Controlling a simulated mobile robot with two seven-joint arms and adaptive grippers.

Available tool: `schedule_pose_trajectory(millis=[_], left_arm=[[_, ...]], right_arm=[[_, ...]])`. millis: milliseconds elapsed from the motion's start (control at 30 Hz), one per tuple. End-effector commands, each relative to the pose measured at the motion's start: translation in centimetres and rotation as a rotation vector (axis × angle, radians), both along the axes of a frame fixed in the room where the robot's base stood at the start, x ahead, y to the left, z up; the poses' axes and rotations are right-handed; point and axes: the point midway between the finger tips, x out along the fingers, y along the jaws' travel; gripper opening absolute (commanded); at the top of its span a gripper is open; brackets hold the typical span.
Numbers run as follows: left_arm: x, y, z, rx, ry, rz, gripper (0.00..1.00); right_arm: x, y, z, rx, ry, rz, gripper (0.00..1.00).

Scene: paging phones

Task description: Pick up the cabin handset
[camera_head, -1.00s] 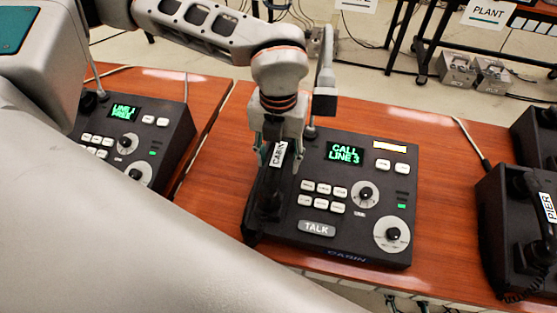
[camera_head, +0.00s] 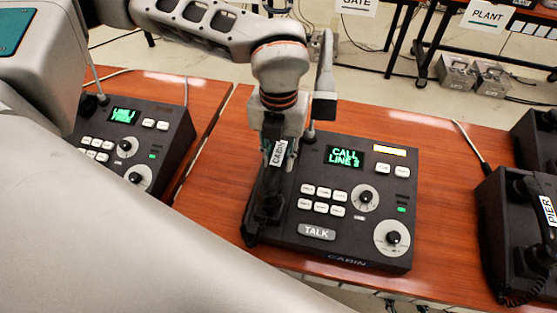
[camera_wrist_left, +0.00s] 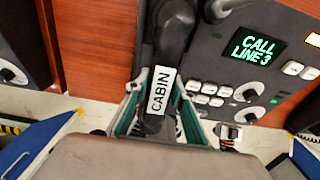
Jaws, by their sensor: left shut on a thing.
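The cabin handset (camera_head: 268,190) is black, with a white CABIN label on its grip. It is at the left side of the black cabin phone (camera_head: 335,235), whose screen reads CALL LINE 3. My left gripper (camera_head: 276,150) comes from above and is shut on the handset around the label. In the left wrist view, the handset (camera_wrist_left: 175,35) runs between the two fingers (camera_wrist_left: 158,105), with the label facing the camera. The head view does not clearly show whether the handset's lower end is clear of its cradle. My right gripper is not in view.
Another phone (camera_head: 130,140) stands to the left, across a gap between wooden desks. The PIER phone (camera_head: 520,230) stands at the right edge. Bare wood (camera_head: 445,190) lies between the cabin and PIER phones.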

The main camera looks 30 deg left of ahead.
Motion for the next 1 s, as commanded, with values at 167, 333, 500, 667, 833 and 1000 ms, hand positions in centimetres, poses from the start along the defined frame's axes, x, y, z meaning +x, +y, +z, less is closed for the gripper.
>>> schedule_pose_trajectory(millis=[167, 333, 500, 667, 833, 1000], left_arm=[[0.1, 0.0, 3.3, -0.002, -0.005, 0.001, 0.0], [0.1, 0.0, 7.6, -0.002, -0.006, 0.002, 0.0], [0.1, 0.0, 11.6, -0.002, -0.006, 0.002, 0.0], [0.0, 0.0, 15.3, -0.002, -0.005, 0.001, 0.0], [0.0, -0.1, 19.1, -0.002, -0.005, 0.001, 0.0], [0.0, 0.0, 22.7, -0.001, -0.004, 0.002, 0.0]], right_arm=[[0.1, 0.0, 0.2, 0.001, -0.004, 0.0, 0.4], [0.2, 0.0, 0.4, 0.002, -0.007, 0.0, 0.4], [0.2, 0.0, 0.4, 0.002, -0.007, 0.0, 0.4], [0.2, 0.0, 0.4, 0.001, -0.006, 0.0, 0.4], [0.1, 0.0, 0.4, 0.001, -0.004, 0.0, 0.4], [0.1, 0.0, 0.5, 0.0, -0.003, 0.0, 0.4]])
